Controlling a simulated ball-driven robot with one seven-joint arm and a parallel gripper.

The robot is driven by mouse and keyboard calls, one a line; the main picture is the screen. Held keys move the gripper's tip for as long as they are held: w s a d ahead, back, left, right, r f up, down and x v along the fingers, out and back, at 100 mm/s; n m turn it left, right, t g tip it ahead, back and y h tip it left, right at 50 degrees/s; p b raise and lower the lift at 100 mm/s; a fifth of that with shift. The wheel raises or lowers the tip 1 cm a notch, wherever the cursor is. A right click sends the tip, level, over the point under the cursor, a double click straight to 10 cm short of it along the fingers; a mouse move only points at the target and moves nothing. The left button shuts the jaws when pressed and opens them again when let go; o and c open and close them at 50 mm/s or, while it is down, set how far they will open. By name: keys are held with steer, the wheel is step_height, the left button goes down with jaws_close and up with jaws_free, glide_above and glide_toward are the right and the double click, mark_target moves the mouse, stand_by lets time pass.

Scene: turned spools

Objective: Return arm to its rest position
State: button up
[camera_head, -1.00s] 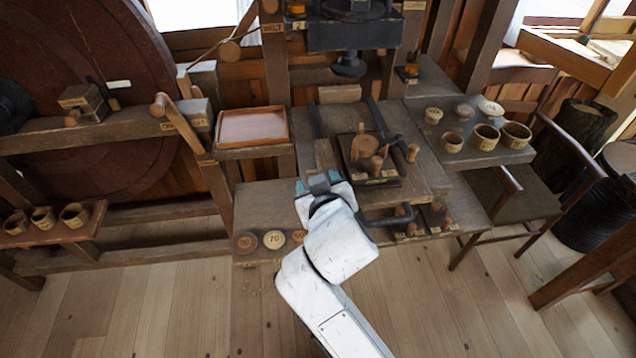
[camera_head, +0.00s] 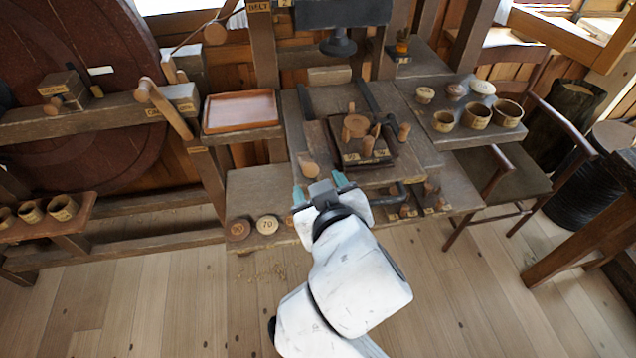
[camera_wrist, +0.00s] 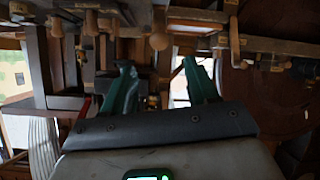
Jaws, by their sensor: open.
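My gripper (camera_head: 324,190) is at the front edge of the wooden workbench (camera_head: 262,185) in the head view. Its two green fingers stand apart with nothing seen between them. My white arm reaches up to it from the bottom of the picture. In the wrist view my gripper (camera_wrist: 163,85) shows its green fingers spread, with the bench uprights and wheel behind them. A small wooden knob (camera_head: 309,166) lies on the bench just beyond the fingertips. Whether the fingers touch the bench cannot be told.
A square dark stand with turned pieces (camera_head: 347,160) and a black clamp (camera_head: 392,194) sit right of my gripper. Round discs (camera_head: 267,224) lie on the front edge to its left. A reddish tray (camera_head: 240,111) and several cups (camera_head: 476,115) stand further off.

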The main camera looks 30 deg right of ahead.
stand_by(0.4)
steer(key=s+d+f+g, duration=0.3)
steer(key=s+d+f, duration=0.1)
steer(key=f, duration=0.3)
steer(key=s+d+f+g, duration=0.3)
steer(key=s+d+f, duration=0.15)
steer(key=f, duration=0.35)
steer(key=s+f+g+y, duration=0.1)
steer(key=s+f+g, duration=0.1)
steer(key=s+f, duration=0.2)
steer(key=s+d+f+g+y, duration=0.1)
steer(key=s+f, duration=0.4)
steer(key=s, duration=0.5)
steer(key=shift+d+f+g+y, duration=0.15)
steer(key=shift+g+y, duration=0.65)
steer(key=shift+g, duration=0.3)
steer(key=shift+c, duration=0.4)
